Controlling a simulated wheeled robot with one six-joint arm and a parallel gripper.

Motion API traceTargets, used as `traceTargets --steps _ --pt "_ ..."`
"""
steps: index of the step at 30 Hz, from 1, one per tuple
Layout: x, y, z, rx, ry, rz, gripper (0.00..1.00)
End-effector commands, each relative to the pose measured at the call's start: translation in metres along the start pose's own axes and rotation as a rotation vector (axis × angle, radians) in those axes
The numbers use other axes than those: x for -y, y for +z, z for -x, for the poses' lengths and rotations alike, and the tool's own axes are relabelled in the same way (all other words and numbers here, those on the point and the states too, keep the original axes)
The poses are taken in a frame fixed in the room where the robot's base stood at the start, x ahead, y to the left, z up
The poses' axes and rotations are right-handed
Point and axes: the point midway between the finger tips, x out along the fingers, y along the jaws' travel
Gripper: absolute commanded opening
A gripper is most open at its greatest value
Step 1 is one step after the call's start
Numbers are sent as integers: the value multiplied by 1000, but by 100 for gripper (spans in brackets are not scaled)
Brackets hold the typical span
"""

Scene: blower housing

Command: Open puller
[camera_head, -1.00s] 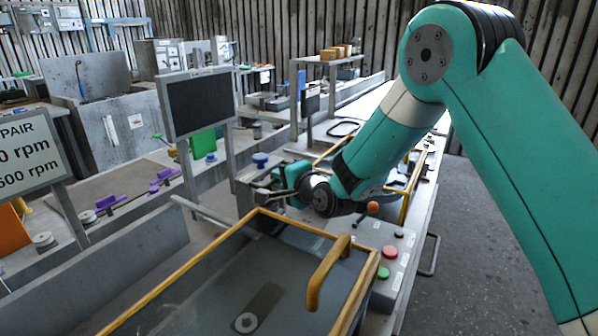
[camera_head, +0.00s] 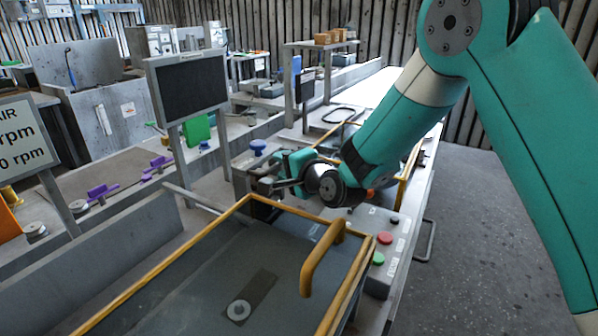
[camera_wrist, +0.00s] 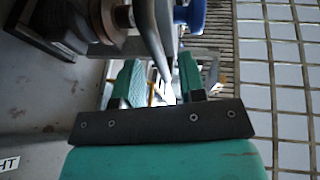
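I cannot single out the puller with certainty. A grey block with a blue knob (camera_head: 258,147) stands behind the yellow-framed cover. My gripper (camera_head: 274,180) is just in front and to the right of this knob, pointing left. In the wrist view, my gripper's teal fingers (camera_wrist: 158,82) stand apart with a bright gap between them. A dark curved bar (camera_wrist: 150,38) reaches down toward the gap; I cannot tell whether it lies between the fingers. The blue knob (camera_wrist: 190,14) shows at the top, beyond the fingertips. My arm hides part of the bench.
The yellow-framed cover (camera_head: 160,268) with its raised handle (camera_head: 322,258) is close in front. A control box (camera_head: 384,246) with red and green buttons stands right of it. A dark screen (camera_head: 188,86) rises on the left. Open floor (camera_head: 480,220) lies right of the bench.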

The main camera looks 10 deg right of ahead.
Motion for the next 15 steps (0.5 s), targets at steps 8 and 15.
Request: traceTargets --steps 8,15 --pt "-4 -2 59 -6 -1 -2 37" --pt "-3 -2 100 -6 0 -1 37"
